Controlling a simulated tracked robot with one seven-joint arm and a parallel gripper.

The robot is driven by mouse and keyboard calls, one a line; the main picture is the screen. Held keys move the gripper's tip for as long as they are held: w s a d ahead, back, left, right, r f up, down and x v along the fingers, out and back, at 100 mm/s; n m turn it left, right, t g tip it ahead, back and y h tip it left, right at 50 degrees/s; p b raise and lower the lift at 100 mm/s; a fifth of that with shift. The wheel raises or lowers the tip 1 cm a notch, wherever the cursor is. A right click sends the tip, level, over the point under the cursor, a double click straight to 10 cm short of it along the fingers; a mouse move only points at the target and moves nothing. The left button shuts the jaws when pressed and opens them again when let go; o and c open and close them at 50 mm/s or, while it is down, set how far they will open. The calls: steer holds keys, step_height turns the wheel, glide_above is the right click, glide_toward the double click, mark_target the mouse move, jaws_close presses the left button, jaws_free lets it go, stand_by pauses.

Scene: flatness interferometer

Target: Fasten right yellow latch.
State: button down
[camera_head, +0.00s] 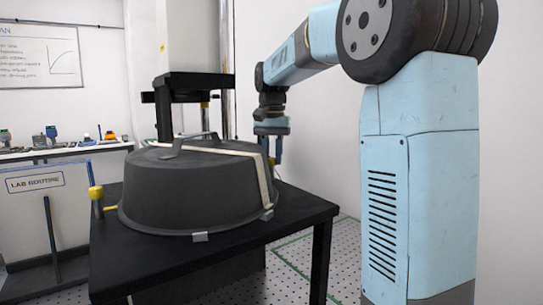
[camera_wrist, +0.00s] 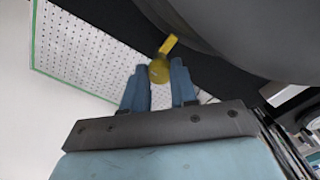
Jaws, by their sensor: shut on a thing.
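The right yellow latch (camera_wrist: 160,67) shows in the wrist view as a round knob with a short flat arm pointing up and right towards the dark cover. My gripper (camera_wrist: 159,72) has its two blue fingers on either side of the knob and is shut on it. In the head view my gripper (camera_head: 275,158) reaches down at the right rear side of the dark grey domed cover (camera_head: 190,190); the right latch is hidden there behind the cover. The left yellow latch (camera_head: 95,193) stands upright at the cover's left side.
The cover sits on a black table (camera_head: 270,225) and has a handle (camera_head: 188,145) and a pale strap (camera_head: 264,180). A black and white column (camera_head: 195,80) rises behind it. A bench (camera_head: 65,152) with small items is at the left. Perforated floor (camera_wrist: 85,50) lies below.

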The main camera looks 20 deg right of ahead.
steer(key=c, duration=0.9)
jaws_free()
steer(key=shift+r, duration=0.1)
step_height(320, 180, up, 14)
steer(key=shift+f, duration=0.25)
